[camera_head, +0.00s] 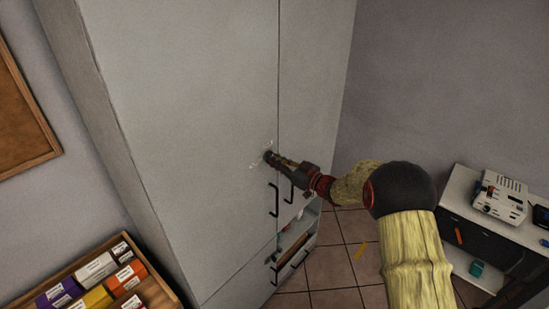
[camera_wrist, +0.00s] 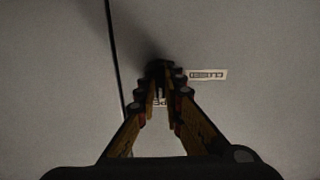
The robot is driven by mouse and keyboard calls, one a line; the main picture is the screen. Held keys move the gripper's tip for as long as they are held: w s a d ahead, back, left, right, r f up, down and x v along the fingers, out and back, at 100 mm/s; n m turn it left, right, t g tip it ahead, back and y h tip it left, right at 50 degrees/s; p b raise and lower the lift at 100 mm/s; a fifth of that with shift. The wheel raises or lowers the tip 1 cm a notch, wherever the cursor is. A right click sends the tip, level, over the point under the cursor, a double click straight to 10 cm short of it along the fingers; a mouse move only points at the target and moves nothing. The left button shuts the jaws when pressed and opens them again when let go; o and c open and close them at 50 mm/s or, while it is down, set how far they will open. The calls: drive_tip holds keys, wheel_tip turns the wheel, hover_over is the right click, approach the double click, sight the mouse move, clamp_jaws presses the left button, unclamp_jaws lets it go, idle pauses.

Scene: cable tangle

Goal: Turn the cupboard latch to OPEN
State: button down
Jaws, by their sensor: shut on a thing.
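The tall grey cupboard (camera_head: 190,100) fills the middle of the head view. My gripper (camera_head: 271,157) reaches its door front beside the vertical door seam. In the wrist view my gripper (camera_wrist: 161,88) has its two fingers closed together on the dark latch (camera_wrist: 159,68), which is mostly hidden between and behind the fingertips. A white label (camera_wrist: 208,75), seemingly reading CLOSED in rotated letters, is right of the latch. Another small label (camera_wrist: 160,100) shows partly between the fingers; its text is mostly covered. The latch's exact angle cannot be told.
Two black door handles (camera_head: 274,199) hang just below my gripper. A lower compartment with a drawer stands open at the cupboard's base (camera_head: 292,250). A box of coloured packets (camera_head: 95,285) is at lower left. A white bench (camera_head: 490,215) with a device stands at right.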

drive_tip(key=shift+f+m, duration=0.1)
drive_tip(key=shift+m, duration=0.2)
drive_tip(key=c, duration=2)
unclamp_jaws()
drive_tip(key=shift+o, duration=0.4)
drive_tip(key=v, duration=1.2)
